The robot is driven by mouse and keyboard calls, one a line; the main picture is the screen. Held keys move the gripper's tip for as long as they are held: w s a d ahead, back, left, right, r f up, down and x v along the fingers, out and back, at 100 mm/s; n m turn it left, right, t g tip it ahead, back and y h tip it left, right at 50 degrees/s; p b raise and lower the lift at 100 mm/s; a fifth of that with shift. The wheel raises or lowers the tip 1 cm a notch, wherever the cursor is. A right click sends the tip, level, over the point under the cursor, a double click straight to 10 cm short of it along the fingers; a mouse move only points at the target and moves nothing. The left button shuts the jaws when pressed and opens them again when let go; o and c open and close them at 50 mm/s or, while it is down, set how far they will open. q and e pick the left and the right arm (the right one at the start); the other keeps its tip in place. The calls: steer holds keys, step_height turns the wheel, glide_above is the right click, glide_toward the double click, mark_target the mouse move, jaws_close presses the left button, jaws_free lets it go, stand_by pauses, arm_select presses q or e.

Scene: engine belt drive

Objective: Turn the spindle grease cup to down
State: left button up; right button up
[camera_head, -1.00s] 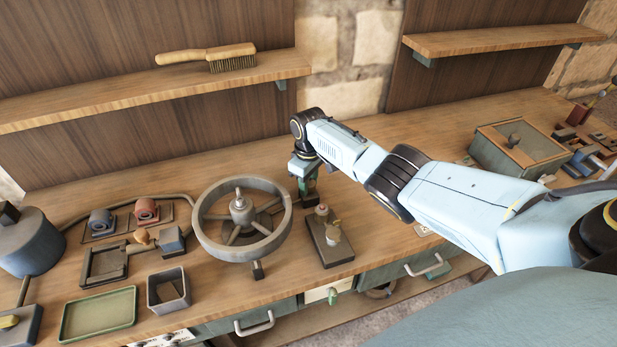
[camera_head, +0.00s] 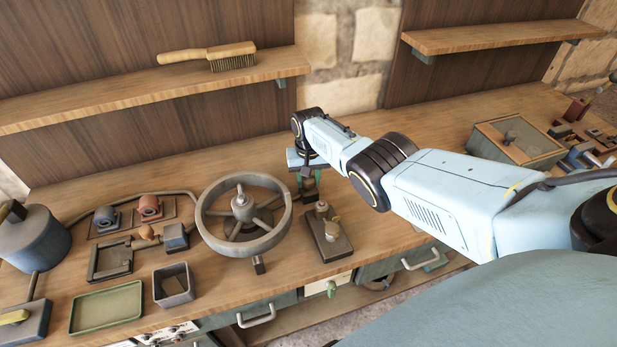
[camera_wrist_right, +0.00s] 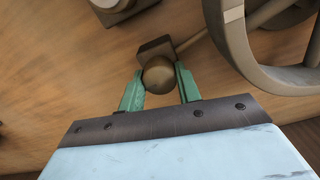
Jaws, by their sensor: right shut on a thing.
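In the right wrist view, a rounded brass-brown cup (camera_wrist_right: 159,76) sits against a small dark block (camera_wrist_right: 154,48); I take it for the spindle grease cup. My right gripper (camera_wrist_right: 160,92) has its green fingers on both sides of the cup and is shut on it. In the head view, my right gripper (camera_head: 307,183) reaches down behind and to the right of the grey handwheel (camera_head: 207,222). The cup is hard to make out there, and which way it points is unclear. My left gripper is not in view.
A dark base plate with small knobs (camera_head: 335,248) stands just in front of my right gripper. An open box (camera_head: 173,298) and a green tray (camera_head: 105,308) lie at the front left. A lidded box (camera_head: 515,140) stands at the right. Bench behind the handwheel is clear.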

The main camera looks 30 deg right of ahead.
steer(key=shift+m, duration=0.4)
steer(key=shift+w, duration=0.1)
steer(key=o, duration=1)
steer(key=shift+c, duration=0.2)
step_height(320, 180, up, 6)
steer(key=p, duration=0.4)
steer(key=shift+r, duration=0.15)
step_height(320, 180, up, 7)
steer(key=shift+p, duration=0.4)
